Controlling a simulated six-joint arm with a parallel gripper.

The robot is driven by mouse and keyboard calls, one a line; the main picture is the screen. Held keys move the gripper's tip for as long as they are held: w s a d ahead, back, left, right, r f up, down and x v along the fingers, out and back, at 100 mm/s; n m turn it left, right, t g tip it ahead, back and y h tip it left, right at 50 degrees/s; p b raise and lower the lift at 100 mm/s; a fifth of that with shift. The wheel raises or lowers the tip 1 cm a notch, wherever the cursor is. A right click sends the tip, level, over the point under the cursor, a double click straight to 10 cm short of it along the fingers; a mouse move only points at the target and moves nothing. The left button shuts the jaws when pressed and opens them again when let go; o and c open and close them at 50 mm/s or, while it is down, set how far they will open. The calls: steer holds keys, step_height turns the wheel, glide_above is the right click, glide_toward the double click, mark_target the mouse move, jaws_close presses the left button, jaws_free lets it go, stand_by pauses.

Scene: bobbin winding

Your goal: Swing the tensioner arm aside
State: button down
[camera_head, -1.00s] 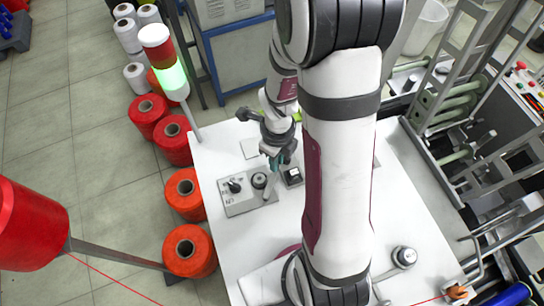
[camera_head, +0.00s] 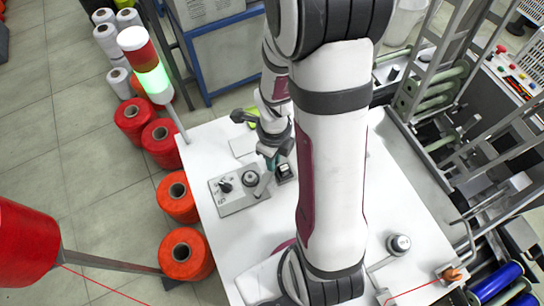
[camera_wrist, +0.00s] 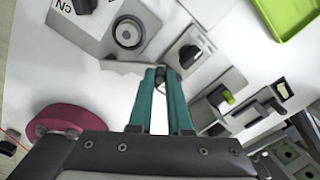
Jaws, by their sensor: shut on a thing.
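My gripper (camera_wrist: 160,78) has teal fingers and is closed at the tips, just below the control plate in the wrist view. A thin grey bar (camera_wrist: 122,67), which looks like the tensioner arm, runs along the plate's lower edge to the fingertips. The fingers are shut on its end, at a small dark part; the exact grip is partly hidden by the fingers. In the head view my gripper (camera_head: 271,160) is low over the white table, right beside the plate (camera_head: 230,203), and the bar (camera_head: 263,184) shows between them.
The plate bears a round dial (camera_wrist: 128,32) and a black knob (camera_wrist: 83,5). A switch box (camera_wrist: 190,52) is close to the right of the fingers. A green tray (camera_wrist: 288,15), a magenta disc (camera_wrist: 65,122) and grey blocks (camera_wrist: 228,100) surround them. Orange thread cones (camera_head: 178,198) stand left of the table.

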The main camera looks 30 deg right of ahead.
steer(key=c, duration=0.9)
jaws_free()
step_height(320, 180, up, 7)
steer(key=shift+r, duration=0.1)
